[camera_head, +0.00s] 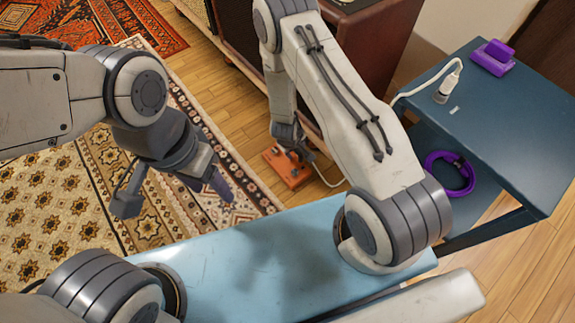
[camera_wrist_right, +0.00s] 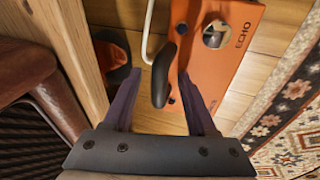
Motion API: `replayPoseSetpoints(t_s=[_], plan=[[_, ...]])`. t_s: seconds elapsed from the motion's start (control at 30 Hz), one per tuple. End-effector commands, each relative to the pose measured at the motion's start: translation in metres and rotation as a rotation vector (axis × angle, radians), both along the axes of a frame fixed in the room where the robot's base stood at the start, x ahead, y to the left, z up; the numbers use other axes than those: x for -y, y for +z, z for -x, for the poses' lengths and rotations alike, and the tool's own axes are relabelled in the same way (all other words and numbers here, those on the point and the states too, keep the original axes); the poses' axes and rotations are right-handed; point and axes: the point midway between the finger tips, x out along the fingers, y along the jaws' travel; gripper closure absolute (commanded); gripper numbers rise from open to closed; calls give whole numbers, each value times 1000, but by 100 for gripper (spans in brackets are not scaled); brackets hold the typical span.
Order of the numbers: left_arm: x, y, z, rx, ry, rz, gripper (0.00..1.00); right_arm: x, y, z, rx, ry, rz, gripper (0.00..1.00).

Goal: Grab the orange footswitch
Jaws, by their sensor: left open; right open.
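The orange footswitch (camera_head: 296,181) lies on the wooden floor by the rug's edge, partly hidden by my right gripper (camera_head: 290,146). In the right wrist view the orange footswitch (camera_wrist_right: 237,62) shows a round metal button and the word ECHO. There my right gripper (camera_wrist_right: 157,92) is open, its fingers either side of a dark plug (camera_wrist_right: 163,78) on a pale cable. The right finger is close to the footswitch's near edge; I cannot tell whether they touch. My left gripper (camera_head: 172,196) is open and empty above the patterned rug.
A blue table (camera_head: 500,125) at right holds a purple object (camera_head: 492,57) and a white cable (camera_head: 430,82). A coiled purple cable (camera_head: 449,174) is on its lower shelf. Dark red cabinets (camera_head: 375,45) stand behind the footswitch. The patterned rug (camera_head: 60,215) is clear.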

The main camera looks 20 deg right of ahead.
Motion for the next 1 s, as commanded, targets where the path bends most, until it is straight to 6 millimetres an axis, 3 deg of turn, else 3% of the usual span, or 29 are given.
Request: replayPoseSetpoints(t_s=[0.13,0.17,0.3,1.0], plan=[[0,2,0,0,0,0,40,0,1,0,0,0,0,42],[0,2,0,0,0,0,40,0,1,0,0,0,0,50],[0,2,0,0,0,0,40,0,1,0,0,0,0,100],[0,1,0,0,0,0,40,0,1,0,0,-2,-1,100]])
